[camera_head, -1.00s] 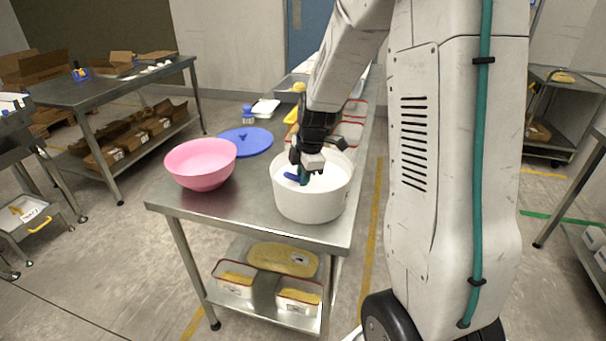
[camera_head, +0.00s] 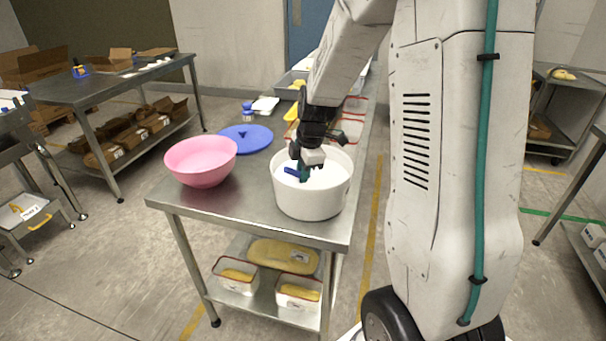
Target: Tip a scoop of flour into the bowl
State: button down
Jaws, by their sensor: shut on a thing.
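A pink bowl (camera_head: 201,170) stands upright on the left front of the steel table (camera_head: 250,212). To its right stands a white round tub (camera_head: 311,201) with white flour (camera_head: 325,177) inside. My gripper (camera_head: 305,171) points down into the tub's opening and is shut on a blue scoop (camera_head: 291,171). Only a small blue part of the scoop shows; the rest is hidden by the gripper and the flour or tub. I cannot tell how much flour is in the scoop.
A blue lid (camera_head: 246,138) lies flat behind the bowl. A small blue-capped container (camera_head: 248,113) stands behind it. Red-rimmed trays (camera_head: 352,128) sit behind the tub. Bare steel lies between the bowl and the tub. My arm blocks the right side.

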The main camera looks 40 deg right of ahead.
notch_tip(320, 180, up, 11)
jog(key=shift+r, duration=0.2)
dwell(1.1)
dwell(0.6)
